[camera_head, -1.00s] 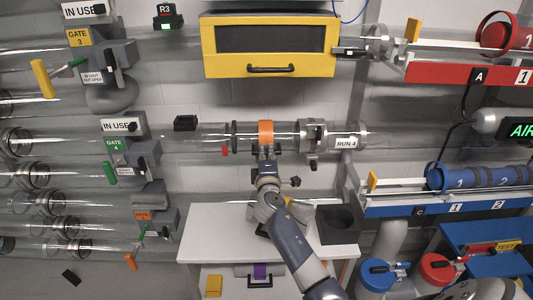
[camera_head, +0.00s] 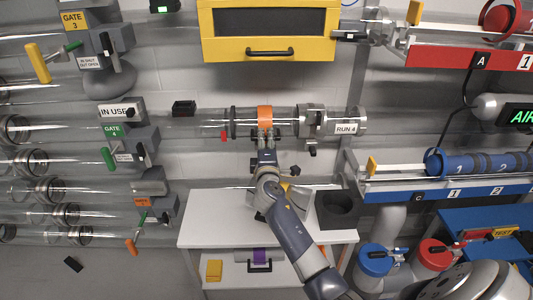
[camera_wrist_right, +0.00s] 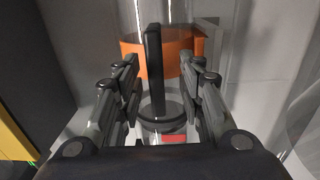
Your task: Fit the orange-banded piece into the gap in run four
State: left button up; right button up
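The orange-banded piece (camera_head: 265,115) is a clear tube section with an orange band. It lies level, in line with run four, between a dark ring (camera_head: 232,122) on its left and the metal coupling (camera_head: 312,121) beside the RUN 4 label (camera_head: 345,128). I cannot tell whether its ends are seated. My right gripper (camera_head: 266,134) is just below the band. In the right wrist view its fingers (camera_wrist_right: 162,95) are apart, with a black upright bar (camera_wrist_right: 153,65) between them and the orange band (camera_wrist_right: 178,62) behind. Gaps show beside the bar. My left gripper is not in view.
A white bench (camera_head: 205,230) stands below with a dark square holder (camera_head: 337,209). A yellow cabinet (camera_head: 270,50) hangs above. Gate 4's green handle (camera_head: 109,158) is at left. A blue rack (camera_head: 400,197) and blue and red capped pipes (camera_head: 375,260) are at right.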

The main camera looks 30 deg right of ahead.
jog(key=v, duration=1.1)
jog(key=shift+d+f, duration=0.1)
